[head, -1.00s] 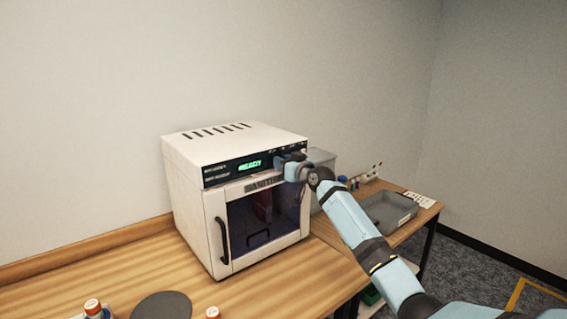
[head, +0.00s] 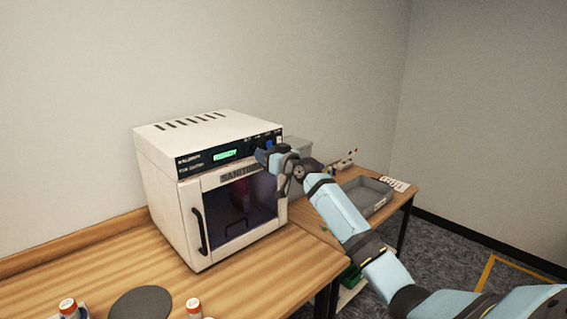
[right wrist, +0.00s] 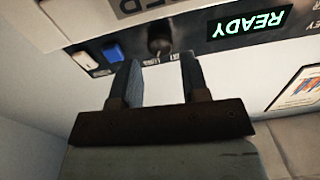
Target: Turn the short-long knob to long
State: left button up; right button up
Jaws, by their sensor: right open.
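The white sanitizer machine (head: 160,180) stands on the wooden counter, its black control strip lit with a green READY display (head: 225,155). In the right wrist view, which shows the panel upside down, a dark knob (right wrist: 159,42) sits beside a blue switch (right wrist: 113,52) and a white switch (right wrist: 85,61). My right gripper (right wrist: 158,66) is open and empty, its two fingers just short of the knob, one toward each side of it. The knob's labels are unreadable. My left gripper is out of view.
The machine's door with a black handle (head: 200,230) is closed. A grey tray (head: 366,200) lies on the side table at right. A dark round disc (head: 140,303) and white-and-orange bottles (head: 194,308) are at the counter's front.

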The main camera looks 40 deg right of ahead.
jog(key=s+d+b, duration=0.1)
jog(key=s, duration=0.9)
jog(key=shift+f, duration=0.1)
jog(key=s+a+f+g+p, duration=0.1)
jog(key=s+a+f, duration=0.2)
jog(key=a+f, duration=0.3)
jog(key=s+a+f+n+g+p, duration=0.1)
jog(key=s+a+f+g+p, duration=0.2)
jog(key=f, duration=0.6)
jog(key=s+a+f, duration=0.4)
jog(key=a+f, duration=0.1)
jog(key=f, duration=0.2)
jog(key=s+a+f+g+p, duration=0.1)
jog(key=s+a+f, duration=0.2)
jog(key=s+a, duration=0.3)
jog(key=s+a+f+n+g+p, duration=0.1)
jog(key=s+a+f, duration=0.3)
jog(key=s, duration=0.7)
jog(key=s+a+f+g+y+p, duration=0.1)
jog(key=s+a+f+p, duration=0.1)
jog(key=s+a+f, duration=0.2)
jog(key=s+a, duration=0.3)
jog(key=s, duration=0.1)
jog(key=shift+s+a+f+n+p, duration=0.2)
jog(key=shift+a+n+p, duration=0.1)
jog(key=shift+a+p, duration=0.1)
